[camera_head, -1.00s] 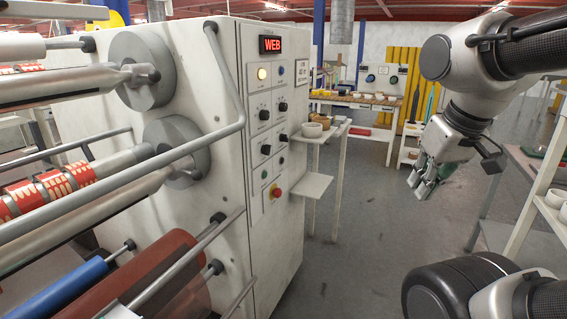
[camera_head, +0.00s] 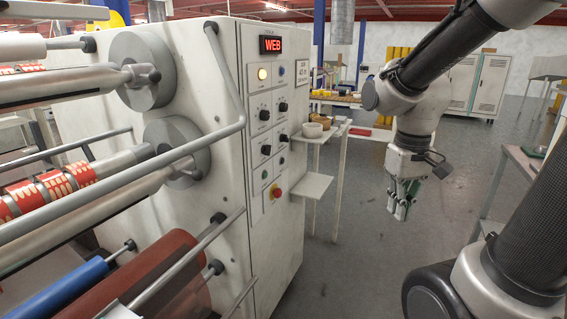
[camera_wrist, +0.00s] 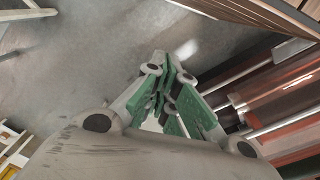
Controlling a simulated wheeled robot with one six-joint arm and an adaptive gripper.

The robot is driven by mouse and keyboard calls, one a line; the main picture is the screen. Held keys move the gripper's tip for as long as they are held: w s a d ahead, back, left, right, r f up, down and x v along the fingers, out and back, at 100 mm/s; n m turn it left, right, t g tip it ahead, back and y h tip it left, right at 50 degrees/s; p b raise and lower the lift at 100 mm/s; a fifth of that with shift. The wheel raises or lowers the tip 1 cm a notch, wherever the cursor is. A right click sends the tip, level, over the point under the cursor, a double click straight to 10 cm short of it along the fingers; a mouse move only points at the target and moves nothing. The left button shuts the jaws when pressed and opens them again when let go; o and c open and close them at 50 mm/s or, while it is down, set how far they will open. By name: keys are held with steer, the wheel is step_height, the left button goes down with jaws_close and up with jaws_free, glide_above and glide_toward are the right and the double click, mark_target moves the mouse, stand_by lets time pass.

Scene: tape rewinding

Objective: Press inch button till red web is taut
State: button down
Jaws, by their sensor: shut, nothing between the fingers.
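The machine's control panel (camera_head: 268,110) faces right, with a lit red WEB display (camera_head: 271,45) at its top. Below it are a lit yellow lamp (camera_head: 261,74), a blue button (camera_head: 281,71), several black knobs, a small green button (camera_head: 264,174) and a red emergency knob (camera_head: 277,191). I cannot read which button is inch. The red patterned web (camera_head: 52,185) lies around a roller at the left; its tautness cannot be told. My gripper (camera_head: 400,212), with green finger pads, is shut and empty, pointing down right of the panel and apart from it. It also shows in the wrist view (camera_wrist: 172,85).
A bent grey rail (camera_head: 226,75) stands before the machine's left face. Open floor (camera_head: 350,265) lies between machine and arm.

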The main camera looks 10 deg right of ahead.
mark_target(283, 161)
steer(key=w+a+f+m+t, duration=0.1)
steer(key=w+f+t, duration=0.3)
steer(key=w+f, duration=1.15)
steer(key=w+a+f+m+t, duration=0.15)
steer(key=w+f+t, duration=0.25)
steer(key=w+f, duration=1.15)
steer(key=w+r+m+t+y, duration=0.1)
steer(key=w+r+t, duration=0.25)
steer(key=w, duration=0.25)
steer(key=w+r+m+t, duration=0.1)
steer(key=w+r+t, duration=0.1)
steer(key=w+r, duration=0.3)
steer(key=w+r+m+t, duration=0.1)
steer(key=w+r+t, duration=0.1)
steer(key=r, duration=0.4)
steer(key=w+r+t+y, duration=0.1)
steer(key=r+t, duration=0.3)
steer(key=r, duration=0.2)
steer(key=shift+w+a+m, duration=0.35)
steer(key=shift+w+a, duration=0.05)
steer(key=w+a, duration=0.5)
steer(key=a, duration=0.2)
steer(key=shift+w, duration=0.25)
steer(key=shift+a, duration=0.1)
